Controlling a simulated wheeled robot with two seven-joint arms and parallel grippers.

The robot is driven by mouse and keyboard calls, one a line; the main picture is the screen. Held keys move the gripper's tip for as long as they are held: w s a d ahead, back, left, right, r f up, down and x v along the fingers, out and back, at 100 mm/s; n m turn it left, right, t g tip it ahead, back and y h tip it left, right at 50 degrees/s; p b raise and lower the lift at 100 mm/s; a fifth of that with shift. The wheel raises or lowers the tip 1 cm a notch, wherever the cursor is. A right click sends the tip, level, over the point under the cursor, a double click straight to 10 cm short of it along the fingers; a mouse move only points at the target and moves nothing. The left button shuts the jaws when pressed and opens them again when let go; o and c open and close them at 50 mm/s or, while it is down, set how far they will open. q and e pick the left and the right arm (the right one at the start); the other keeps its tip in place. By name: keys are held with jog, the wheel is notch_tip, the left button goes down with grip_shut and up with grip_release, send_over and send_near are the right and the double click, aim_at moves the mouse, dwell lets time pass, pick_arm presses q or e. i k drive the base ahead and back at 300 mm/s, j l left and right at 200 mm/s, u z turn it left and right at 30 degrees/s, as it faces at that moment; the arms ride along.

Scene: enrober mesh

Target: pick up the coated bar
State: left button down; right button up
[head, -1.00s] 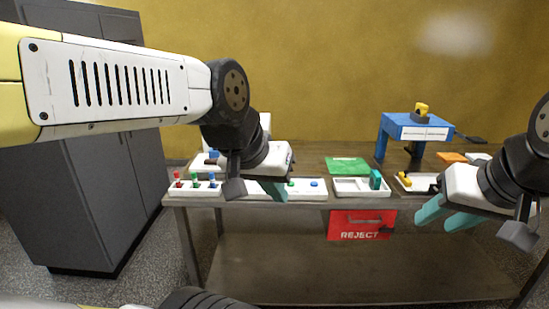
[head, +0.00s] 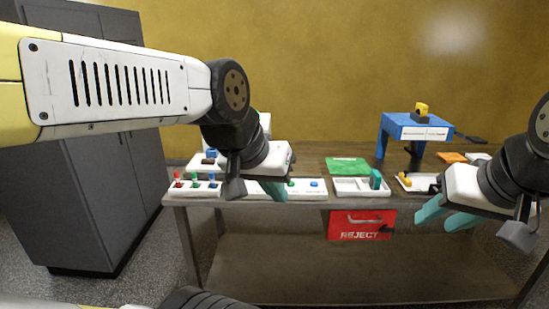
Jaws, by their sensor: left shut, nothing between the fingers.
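A small dark brown piece (head: 208,161), which looks like the coated bar, lies on the white machine at the table's left end, left of my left gripper. My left gripper (head: 275,191) is shut and empty, its teal fingers pointing down over the table's front edge, apart from the brown piece. My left wrist hides part of the machine behind it. My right gripper (head: 446,215) is open and empty, in front of the table's right part, far from the brown piece.
A panel with red, green and blue knobs (head: 194,185) stands at the table's front left. A red REJECT bin (head: 361,225) hangs below the front edge.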

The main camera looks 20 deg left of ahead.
aim_at(204, 161)
jog(key=u, duration=0.85)
